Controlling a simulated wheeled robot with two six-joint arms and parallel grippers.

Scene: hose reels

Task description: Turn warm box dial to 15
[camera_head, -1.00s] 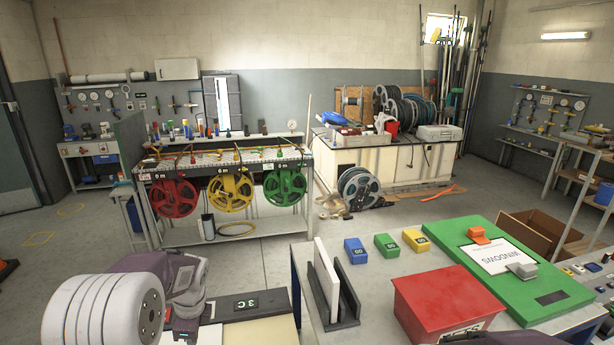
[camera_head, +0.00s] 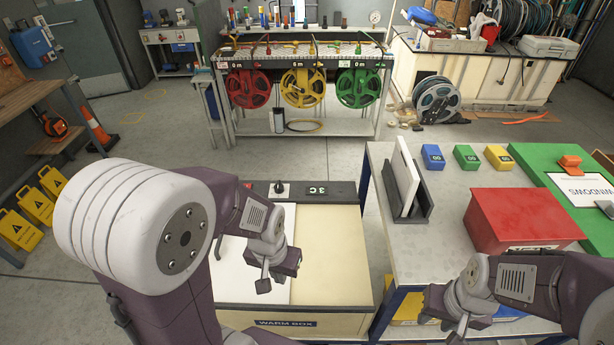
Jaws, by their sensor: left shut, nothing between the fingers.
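The warm box (camera_head: 340,262) is a cream cabinet with a "WARM BOX" label on its front, low in the middle of the head view. A dark panel along its back edge carries a black dial (camera_head: 280,188) and a display (camera_head: 316,190) reading 3C. The dial's scale is too small to read. My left gripper (camera_head: 263,285) is shut and empty, above the white sheet on the box top, nearer to me than the dial and apart from it. My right gripper (camera_head: 443,325) is at the lower right, by the front of the workbench, away from the box; its jaw opening is unclear.
The grey workbench (camera_head: 450,200) right of the box holds a white panel in a dark rack (camera_head: 413,190), small colored boxes, a red box (camera_head: 524,219) and a green board (camera_head: 580,210). Hose reels (camera_head: 302,88) hang behind. Yellow signs (camera_head: 35,205) stand at left. Floor behind the box is clear.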

